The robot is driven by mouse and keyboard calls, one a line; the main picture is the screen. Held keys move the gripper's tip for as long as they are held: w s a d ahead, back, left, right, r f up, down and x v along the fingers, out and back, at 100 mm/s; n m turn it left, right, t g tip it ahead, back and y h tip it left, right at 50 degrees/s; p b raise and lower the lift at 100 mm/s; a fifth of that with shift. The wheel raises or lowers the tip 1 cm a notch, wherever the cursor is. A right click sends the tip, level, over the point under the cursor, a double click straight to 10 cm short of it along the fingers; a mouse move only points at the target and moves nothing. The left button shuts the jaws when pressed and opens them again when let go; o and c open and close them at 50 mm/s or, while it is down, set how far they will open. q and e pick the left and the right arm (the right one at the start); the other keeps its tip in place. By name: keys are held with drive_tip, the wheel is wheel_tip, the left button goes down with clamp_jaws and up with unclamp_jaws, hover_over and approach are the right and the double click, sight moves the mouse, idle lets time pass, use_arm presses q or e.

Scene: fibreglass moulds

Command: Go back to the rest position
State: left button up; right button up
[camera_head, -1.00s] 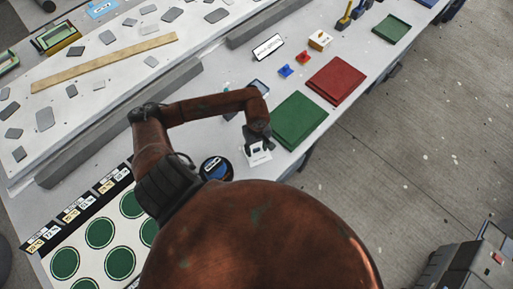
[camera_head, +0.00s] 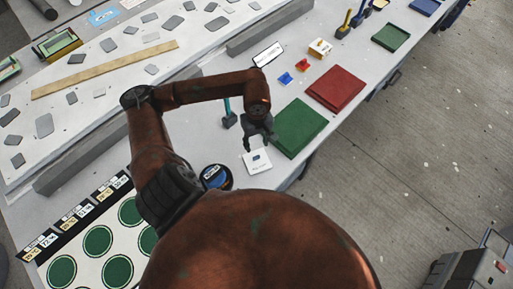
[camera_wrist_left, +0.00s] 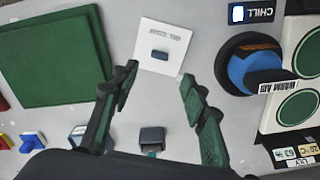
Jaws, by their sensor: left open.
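My left gripper (camera_head: 260,142) is open and empty, apart from and above the bench, beside the green board (camera_head: 300,127). Its two fingers also show spread in the left wrist view (camera_wrist_left: 157,88). A white square card (camera_head: 254,167) lies on the bench just below the gripper in the head view. A small dark blue block (camera_wrist_left: 160,55) sits on that card in the left wrist view, ahead of the fingertips. My right gripper is not in view.
A red board (camera_head: 335,88) lies beyond the green one. A blue and black round container (camera_head: 216,176) stands left of the card. A teal-handled tool (camera_head: 228,118) is close to my left forearm. A mat with green circles (camera_head: 98,241) lies at lower left.

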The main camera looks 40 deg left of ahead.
sight(257, 157)
use_arm(q)
drive_tip(key=shift+r, duration=0.4)
drive_tip(key=shift+f, duration=0.1)
wheel_tip(257, 157, down, 12)
drive_tip(key=shift+f+p, duration=0.1)
drive_tip(key=shift+p, duration=0.25)
drive_tip(key=shift+r, duration=0.95)
